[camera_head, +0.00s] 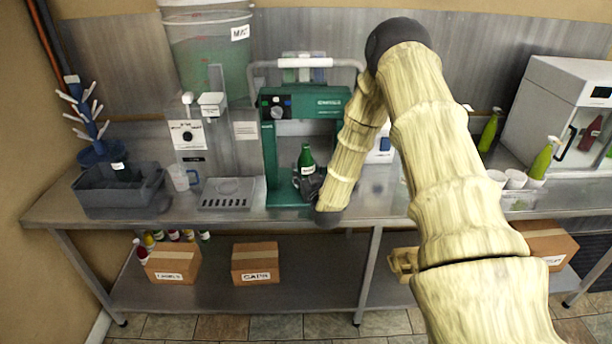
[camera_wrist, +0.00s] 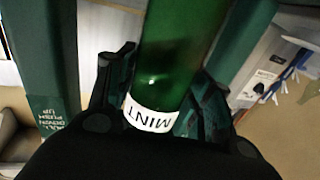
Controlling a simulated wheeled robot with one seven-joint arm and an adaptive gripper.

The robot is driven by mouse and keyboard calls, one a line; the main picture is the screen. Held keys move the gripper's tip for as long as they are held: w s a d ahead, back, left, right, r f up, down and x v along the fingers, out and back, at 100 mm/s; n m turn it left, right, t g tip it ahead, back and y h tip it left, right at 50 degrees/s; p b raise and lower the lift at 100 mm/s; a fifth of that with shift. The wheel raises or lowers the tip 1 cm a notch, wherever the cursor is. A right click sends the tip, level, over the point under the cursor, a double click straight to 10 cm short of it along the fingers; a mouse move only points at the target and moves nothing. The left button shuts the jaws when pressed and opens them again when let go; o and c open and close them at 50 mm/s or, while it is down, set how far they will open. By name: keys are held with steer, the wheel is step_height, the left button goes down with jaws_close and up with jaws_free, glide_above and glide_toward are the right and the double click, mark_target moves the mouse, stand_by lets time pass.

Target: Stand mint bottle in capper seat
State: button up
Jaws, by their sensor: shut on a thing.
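The green mint bottle (camera_head: 307,158) stands about upright inside the frame of the green capper (camera_head: 271,150), low between its uprights. In the wrist view the bottle (camera_wrist: 178,55) shows its white MINT label. My gripper (camera_head: 309,186) is shut on the bottle around its lower part; one finger shows on each side of it in the wrist view (camera_wrist: 155,100). The capper seat is hidden behind my gripper and the bottle, so I cannot tell whether the bottle's bottom touches it. The capper's uprights (camera_wrist: 58,60) flank the bottle in the wrist view.
A drip tray (camera_head: 228,193) and a clear jug (camera_head: 183,178) stand left of the capper, below a filler with a large bucket (camera_head: 210,55). A grey bin (camera_head: 120,192) stands at far left. White cups (camera_head: 515,179) and green spray bottles (camera_head: 541,160) stand at right.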

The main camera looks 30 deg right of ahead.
steer(key=w+d+b, duration=0.3)
steer(key=w+d, duration=0.1)
steer(key=w, duration=0.2)
steer(key=shift+w+f, duration=0.2)
steer(key=shift+w, duration=0.1)
stand_by(0.3)
steer(key=shift+f, duration=0.1)
stand_by(0.6)
steer(key=shift+f+b, duration=0.95)
steer(key=shift+b, duration=0.65)
stand_by(1.6)
steer(key=o, duration=1.7)
steer(key=shift+s, duration=0.1)
steer(key=shift+f, duration=0.1)
